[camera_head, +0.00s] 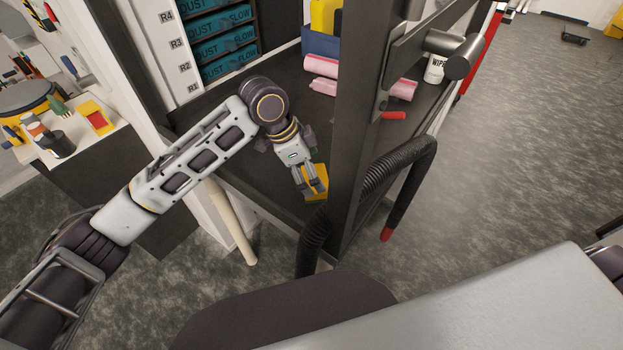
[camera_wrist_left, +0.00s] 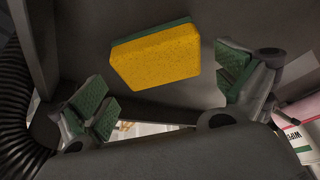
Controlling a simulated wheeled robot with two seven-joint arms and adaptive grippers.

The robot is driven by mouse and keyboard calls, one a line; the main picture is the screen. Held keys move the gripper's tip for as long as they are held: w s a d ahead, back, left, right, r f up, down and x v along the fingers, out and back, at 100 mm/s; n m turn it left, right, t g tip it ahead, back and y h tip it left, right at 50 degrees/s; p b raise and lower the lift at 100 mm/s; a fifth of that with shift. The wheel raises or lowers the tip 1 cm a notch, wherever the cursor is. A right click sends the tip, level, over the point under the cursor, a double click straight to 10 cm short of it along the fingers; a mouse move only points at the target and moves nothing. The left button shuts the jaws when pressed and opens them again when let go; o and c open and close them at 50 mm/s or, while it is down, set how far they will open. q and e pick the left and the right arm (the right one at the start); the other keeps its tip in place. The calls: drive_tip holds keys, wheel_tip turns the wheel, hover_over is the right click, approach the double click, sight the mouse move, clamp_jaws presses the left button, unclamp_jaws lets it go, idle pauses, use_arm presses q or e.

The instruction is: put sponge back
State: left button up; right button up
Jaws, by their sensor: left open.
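A yellow sponge (camera_head: 318,186) with a green layer lies on the dark bench surface (camera_head: 265,178), near its front edge and close to the dark upright post. In the left wrist view the sponge (camera_wrist_left: 155,58) is ahead of the fingers and between them, with a gap on both sides. My left gripper (camera_head: 311,188) is over the sponge in the head view and hides part of it. Its green-padded fingers (camera_wrist_left: 165,95) are spread open and hold nothing. My right gripper is not in view.
A dark post (camera_head: 357,120) and a black ribbed hose (camera_head: 400,168) stand right beside the left gripper. Pink rolls (camera_head: 321,66) and a white wipes tub (camera_head: 435,68) are further back. Labelled teal boxes (camera_head: 228,44) fill a rack behind. A red-tipped item (camera_head: 393,115) lies near the post.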

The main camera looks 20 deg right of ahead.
use_arm(q)
drive_tip(key=v, duration=0.9)
